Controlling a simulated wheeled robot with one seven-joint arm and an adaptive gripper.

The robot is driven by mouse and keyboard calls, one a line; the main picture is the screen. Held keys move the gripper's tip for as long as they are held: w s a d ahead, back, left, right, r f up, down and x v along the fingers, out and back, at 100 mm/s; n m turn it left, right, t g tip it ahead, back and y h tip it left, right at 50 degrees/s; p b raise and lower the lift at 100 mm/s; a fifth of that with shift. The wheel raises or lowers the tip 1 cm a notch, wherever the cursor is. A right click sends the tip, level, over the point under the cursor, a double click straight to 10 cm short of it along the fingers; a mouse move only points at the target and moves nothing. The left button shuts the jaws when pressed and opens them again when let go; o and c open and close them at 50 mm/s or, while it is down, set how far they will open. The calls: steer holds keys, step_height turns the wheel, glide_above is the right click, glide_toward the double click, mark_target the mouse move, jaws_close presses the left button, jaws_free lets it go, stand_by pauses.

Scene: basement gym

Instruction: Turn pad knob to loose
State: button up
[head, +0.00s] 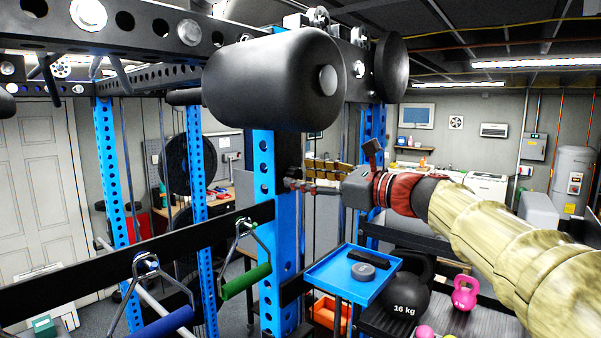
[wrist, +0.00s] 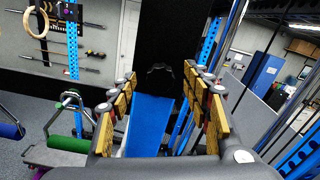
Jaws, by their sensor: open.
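The black roller pad (head: 270,80) sits high on the blue rack upright (head: 264,200) in the head view. Its near end carries a round grey cap (head: 327,80). My gripper (head: 298,175) is below the pad, beside the upright, with gold-padded fingers pointing left. In the wrist view my gripper (wrist: 160,74) is open and empty, its fingers spread either side of the blue upright (wrist: 150,122). Between the fingertips is a dark, lobed shape (wrist: 159,69) against black; it may be the pad knob. Its setting cannot be read, and contact cannot be told.
A black crossbar (head: 130,256) runs left of the upright, with a green handle (head: 246,281) and a blue handle (head: 163,323) hanging near it. A blue tray (head: 340,285) holding dark items and a 16 kg kettlebell (head: 402,298) stand below my arm.

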steer(key=shift+w+a, duration=0.4)
steer(key=shift+w, duration=0.05)
steer(key=shift+a, duration=0.25)
steer(key=c, duration=0.3)
steer(key=shift+d, duration=0.1)
steer(key=c, duration=0.8)
steer(key=shift+c, duration=0.3)
